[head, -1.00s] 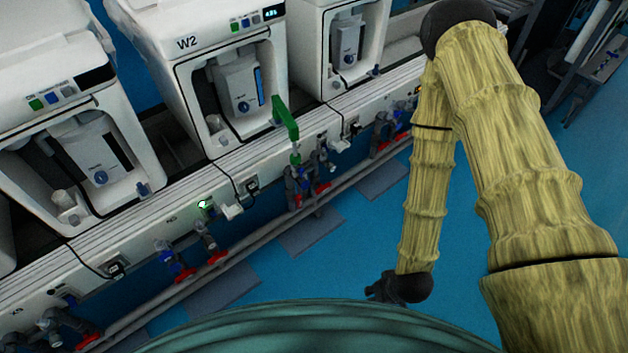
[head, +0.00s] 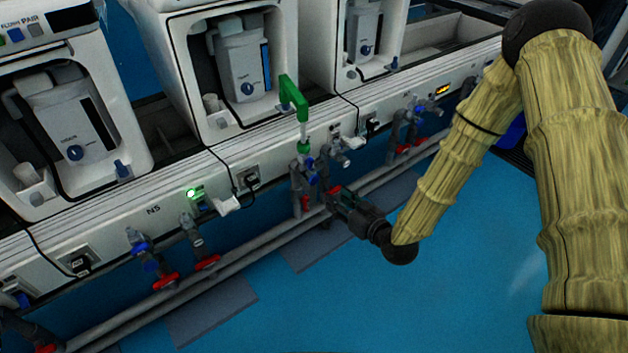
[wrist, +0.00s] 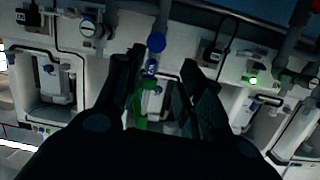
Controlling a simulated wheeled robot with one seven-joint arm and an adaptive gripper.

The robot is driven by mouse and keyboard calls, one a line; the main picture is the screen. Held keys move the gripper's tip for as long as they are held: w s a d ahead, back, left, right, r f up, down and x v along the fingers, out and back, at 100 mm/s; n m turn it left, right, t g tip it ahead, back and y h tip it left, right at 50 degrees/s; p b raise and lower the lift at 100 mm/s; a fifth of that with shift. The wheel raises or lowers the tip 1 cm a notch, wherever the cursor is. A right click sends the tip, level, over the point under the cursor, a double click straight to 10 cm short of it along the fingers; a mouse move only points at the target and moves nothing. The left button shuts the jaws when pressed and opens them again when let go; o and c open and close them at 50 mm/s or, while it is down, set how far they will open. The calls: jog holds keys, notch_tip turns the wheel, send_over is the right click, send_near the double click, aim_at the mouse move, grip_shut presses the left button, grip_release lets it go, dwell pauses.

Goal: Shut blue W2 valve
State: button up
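The W2 machine (head: 250,75) is the white unit in the middle of the head view; its label is out of frame now. Below it, a pipe cluster carries small blue valve handles (head: 312,178) and red handles. My gripper (head: 334,196) is at the right side of this cluster, low down by a red handle. In the wrist view, a round blue valve knob (wrist: 156,42) on a grey pipe lies in line with the gap between my fingers (wrist: 160,75). The fingers are apart with visible space between them. I cannot tell whether they touch the valve.
A green bent pipe (head: 292,98) rises above the cluster. Grey horizontal pipes (head: 250,268) run along the bench front. Similar valve groups stand left (head: 150,260) and right (head: 405,130). The blue floor (head: 400,300) in front is clear.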

aim_at(313, 164)
jog(key=shift+n+t+y, duration=0.6)
jog(key=shift+t+y, duration=0.2)
jog(key=shift+y, duration=0.1)
jog(key=b+x, duration=0.2)
jog(key=x, duration=0.2)
jog(key=r+b+x, duration=0.1)
jog(key=x, duration=0.4)
jog(key=d+r+b+x, duration=0.1)
jog(key=b+x, duration=0.1)
jog(key=x, duration=0.3)
jog(key=shift+w+a+r+b, duration=0.15)
jog(key=shift+w+b, duration=0.15)
jog(key=shift+w, duration=0.2)
grip_shut()
